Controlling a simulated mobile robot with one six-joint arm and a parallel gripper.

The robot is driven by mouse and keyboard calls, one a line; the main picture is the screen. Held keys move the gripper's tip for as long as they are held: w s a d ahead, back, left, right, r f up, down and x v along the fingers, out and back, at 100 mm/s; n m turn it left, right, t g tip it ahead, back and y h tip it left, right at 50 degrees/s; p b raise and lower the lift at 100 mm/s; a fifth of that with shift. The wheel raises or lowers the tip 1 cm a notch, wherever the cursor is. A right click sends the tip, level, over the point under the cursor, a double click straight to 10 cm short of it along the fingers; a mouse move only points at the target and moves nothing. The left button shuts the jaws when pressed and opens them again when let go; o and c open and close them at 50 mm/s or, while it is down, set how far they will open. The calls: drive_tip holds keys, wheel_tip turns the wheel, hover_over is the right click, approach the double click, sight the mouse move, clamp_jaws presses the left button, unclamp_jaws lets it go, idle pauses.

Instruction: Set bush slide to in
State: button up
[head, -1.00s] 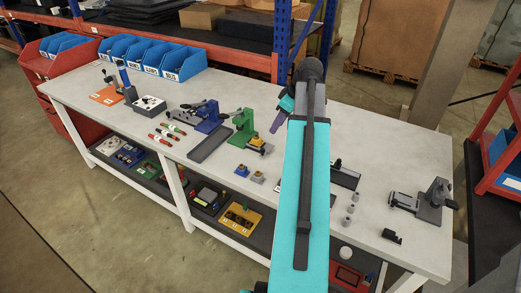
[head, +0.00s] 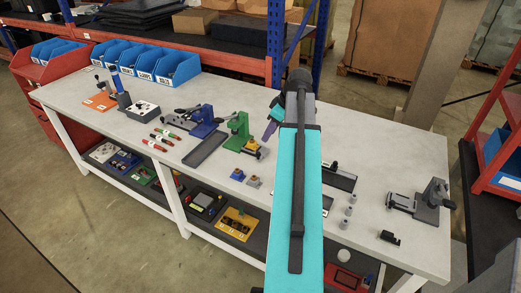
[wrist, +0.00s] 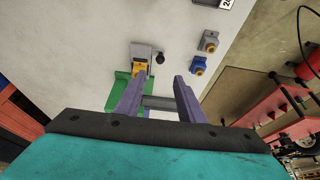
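A green press (head: 236,127) stands on the bench. At its foot is a grey slide with a yellow block (head: 252,148); I take this as the bush slide, but no label shows. In the wrist view the slide's grey plate (wrist: 141,49), its yellow block (wrist: 139,70) and a black knob (wrist: 159,57) lie beyond the fingertips, with the green press (wrist: 121,91) partly behind the left finger. My gripper (wrist: 158,82) is open, its purple fingers apart with no object visibly gripped. In the head view one purple finger (head: 270,131) shows right of the press; my arm hides the rest.
A blue block (head: 237,174) and a grey block (head: 254,182) with orange tops stand in front of the press. A grey tray (head: 205,152) and a blue fixture (head: 203,122) are to its left. A grey vise-like fixture (head: 428,204) stands at the bench's right end.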

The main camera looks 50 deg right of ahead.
sight(258, 152)
drive_tip(key=shift+p+x, duration=1.4)
drive_tip(key=shift+x, duration=4.5)
drive_tip(key=shift+c, duration=0.4)
